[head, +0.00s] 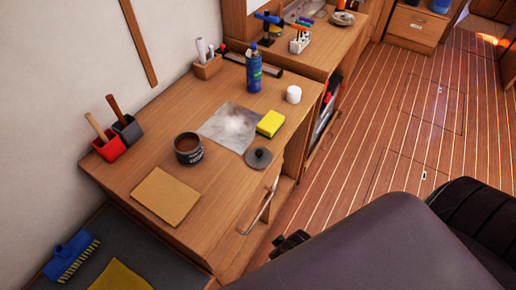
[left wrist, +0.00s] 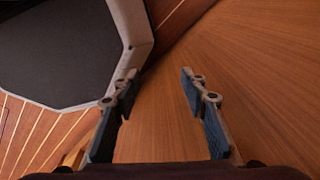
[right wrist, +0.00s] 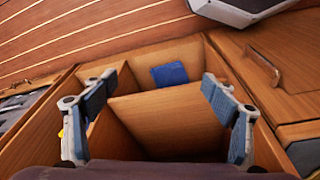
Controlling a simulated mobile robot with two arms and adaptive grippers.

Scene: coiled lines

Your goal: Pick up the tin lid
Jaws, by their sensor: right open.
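The tin lid, a grey disc with a dark knob (head: 259,158), lies on the wooden worktop near its front edge, right of the open tin (head: 188,150) with brown contents. It does not show in either wrist view. My left gripper (left wrist: 158,78) is open and empty, with a plain wooden surface beyond its fingers. My right gripper (right wrist: 158,77) is open and empty, above an open wooden compartment (right wrist: 160,110) holding a blue item (right wrist: 170,74). In the head view a dark gripper part shows beside the front of the worktop, below the lid; I cannot tell whose.
A yellow sponge (head: 270,124) and a grey sheet (head: 216,128) lie just behind the lid. Sandpaper (head: 166,197), a blue spray can (head: 254,70) and a white jar (head: 293,94) are also on the worktop. A metal handle (head: 262,208) juts from its front.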

